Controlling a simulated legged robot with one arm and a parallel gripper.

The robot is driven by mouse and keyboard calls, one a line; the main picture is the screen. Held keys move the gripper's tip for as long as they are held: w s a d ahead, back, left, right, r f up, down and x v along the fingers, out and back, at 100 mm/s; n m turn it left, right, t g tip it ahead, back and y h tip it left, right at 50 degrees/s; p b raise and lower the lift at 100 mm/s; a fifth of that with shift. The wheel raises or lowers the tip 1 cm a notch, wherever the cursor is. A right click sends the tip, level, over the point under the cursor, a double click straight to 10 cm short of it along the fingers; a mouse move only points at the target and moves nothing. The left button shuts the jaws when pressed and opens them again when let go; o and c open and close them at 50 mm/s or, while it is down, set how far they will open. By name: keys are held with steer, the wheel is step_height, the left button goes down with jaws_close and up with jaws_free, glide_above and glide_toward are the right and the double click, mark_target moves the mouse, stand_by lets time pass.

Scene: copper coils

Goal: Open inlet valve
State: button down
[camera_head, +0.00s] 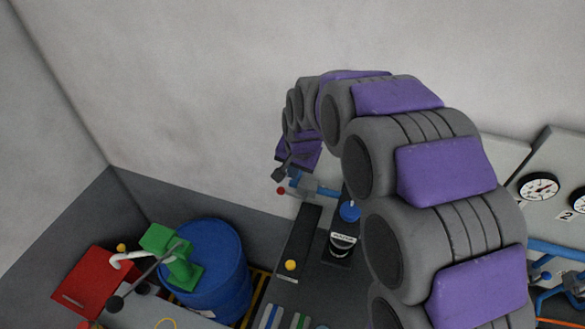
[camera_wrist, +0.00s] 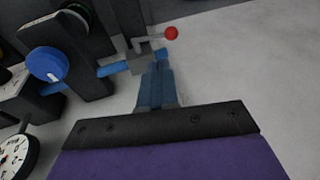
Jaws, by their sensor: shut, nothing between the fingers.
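The valve is a small grey body (camera_head: 302,184) on a short blue pipe (camera_head: 327,192), with a lever ending in a red ball (camera_head: 281,191). In the wrist view the valve body (camera_wrist: 140,62) lies just beyond my fingertips, and the red ball (camera_wrist: 171,33) is up and to the right of them. My gripper (camera_wrist: 157,70) is shut and empty, its fingers pointing at the valve; I cannot tell whether they touch it. In the head view my gripper (camera_head: 281,173) is small and dark, close above the red ball. The valve's label is not readable.
A blue round knob (camera_head: 349,211) sits on the dark panel right of the valve. Pressure gauges (camera_head: 539,187) are on the right. A blue barrel (camera_head: 212,268), a green tool (camera_head: 172,255) and a red box (camera_head: 96,283) stand at lower left. The grey wall behind is bare.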

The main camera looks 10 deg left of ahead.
mark_target(288, 193)
steer(key=p+x, duration=0.2)
steer(key=x, duration=0.9)
steer(key=shift+s+a, duration=0.1)
steer(key=shift+a, duration=0.05)
steer(key=shift+f, duration=0.4)
steer(key=shift+d, duration=0.25)
